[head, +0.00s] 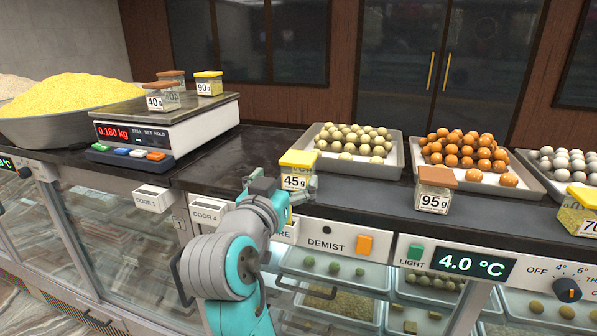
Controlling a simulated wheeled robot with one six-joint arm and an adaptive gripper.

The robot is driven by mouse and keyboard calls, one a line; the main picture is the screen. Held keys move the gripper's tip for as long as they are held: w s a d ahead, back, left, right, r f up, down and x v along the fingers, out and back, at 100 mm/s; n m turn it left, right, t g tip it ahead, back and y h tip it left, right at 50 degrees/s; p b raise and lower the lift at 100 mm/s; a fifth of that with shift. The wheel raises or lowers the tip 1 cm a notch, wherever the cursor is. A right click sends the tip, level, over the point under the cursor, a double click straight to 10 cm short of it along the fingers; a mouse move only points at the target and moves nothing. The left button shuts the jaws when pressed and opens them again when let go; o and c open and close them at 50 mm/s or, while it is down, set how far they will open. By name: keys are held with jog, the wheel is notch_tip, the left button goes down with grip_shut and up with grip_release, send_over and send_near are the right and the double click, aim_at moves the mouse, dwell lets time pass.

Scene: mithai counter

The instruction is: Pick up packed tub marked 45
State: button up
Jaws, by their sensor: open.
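The tub marked 45 g (298,160) has a yellow lid and a white label and stands upright near the front edge of the dark counter. My gripper (284,181) is open right at this tub. One finger is at the tub's left front and the other is by its lower right side. The gripper hides part of the tub's base, and I cannot tell whether either finger touches it.
Behind the tub is a tray of pale green balls (401,171). A tub marked 95 g (435,188) stands to the right. At left, a scale (176,127) reading 0.180 kg bears tubs marked 40 g (162,97) and 90 g (208,83). The counter between scale and tub is clear.

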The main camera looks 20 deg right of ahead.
aim_at(294, 170)
jog(key=shift+x, duration=2.8)
jog(key=shift+s+d, duration=0.1)
jog(key=shift+d, duration=0.05)
jog(key=c, duration=1.2)
